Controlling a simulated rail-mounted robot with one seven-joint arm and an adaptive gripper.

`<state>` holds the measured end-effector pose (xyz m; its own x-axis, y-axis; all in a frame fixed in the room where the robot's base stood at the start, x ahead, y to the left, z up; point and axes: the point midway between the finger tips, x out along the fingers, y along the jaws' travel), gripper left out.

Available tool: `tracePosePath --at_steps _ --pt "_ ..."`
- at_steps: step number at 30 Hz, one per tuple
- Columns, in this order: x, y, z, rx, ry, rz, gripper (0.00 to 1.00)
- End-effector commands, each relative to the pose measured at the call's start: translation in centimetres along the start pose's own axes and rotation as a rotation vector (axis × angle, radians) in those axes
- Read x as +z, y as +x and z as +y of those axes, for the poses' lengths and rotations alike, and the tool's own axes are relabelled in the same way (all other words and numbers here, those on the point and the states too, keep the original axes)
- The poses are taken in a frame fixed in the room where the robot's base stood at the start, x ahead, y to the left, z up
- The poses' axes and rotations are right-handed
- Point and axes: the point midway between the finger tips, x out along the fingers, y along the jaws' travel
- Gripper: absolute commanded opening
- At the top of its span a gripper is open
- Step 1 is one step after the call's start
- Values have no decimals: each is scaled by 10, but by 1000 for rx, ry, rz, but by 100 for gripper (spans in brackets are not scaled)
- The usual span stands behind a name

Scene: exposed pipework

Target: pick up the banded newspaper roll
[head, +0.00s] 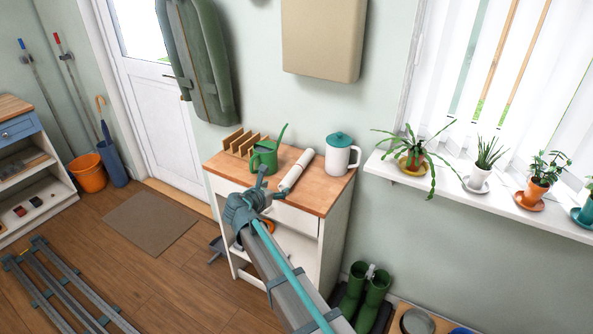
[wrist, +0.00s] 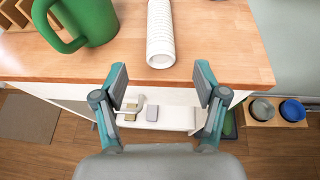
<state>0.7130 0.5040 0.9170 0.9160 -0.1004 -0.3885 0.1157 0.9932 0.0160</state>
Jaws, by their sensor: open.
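The newspaper roll (head: 297,171) is a white cylinder lying on the wooden top of a small white cabinet (head: 325,197), between a green watering can and a white pitcher. In the wrist view the roll (wrist: 160,35) points toward me, its near end close to the front edge of the top. In the head view my gripper (head: 262,182) is at the cabinet's front edge.
The green watering can (head: 263,158) stands close left of the roll, and a wooden rack (head: 240,143) is behind it. The white pitcher (head: 341,155) with a teal lid stands to the right. A windowsill (head: 480,196) with several potted plants is further right.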

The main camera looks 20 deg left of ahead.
Motion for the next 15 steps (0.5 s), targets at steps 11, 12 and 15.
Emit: tracePosePath --at_steps 11,12,15 --pt "4 44 3 2 -21 -7 72" --pt "4 48 3 2 -21 -7 72" --pt "4 54 2 2 -19 -7 72"
